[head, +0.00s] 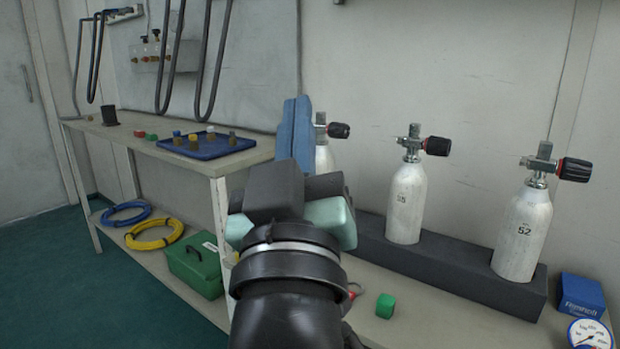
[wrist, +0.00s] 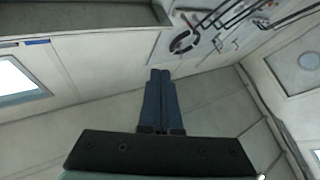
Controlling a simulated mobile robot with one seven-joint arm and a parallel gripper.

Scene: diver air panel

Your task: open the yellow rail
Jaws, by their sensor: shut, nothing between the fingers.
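I cannot make out a yellow rail in either view. A small wall fitting with brass parts and dark knobs (head: 153,48) is at the upper left of the head view, among hanging black hoses. My gripper (head: 296,104) is raised in the middle of the head view, with its blue fingers together and empty. The fingers of my gripper also show closed in the wrist view (wrist: 160,78). The fitting is well to the left of and beyond my gripper. In the wrist view, hoses and fittings (wrist: 222,22) show at the top right, too small to tell apart.
A bench (head: 190,160) at left carries a blue tray (head: 230,148) with coloured caps. Below lie blue hose (head: 126,213), yellow hose (head: 154,234) and a green box (head: 196,262). White cylinders (head: 406,205) stand in a dark rack (head: 450,266) at right, near my arm.

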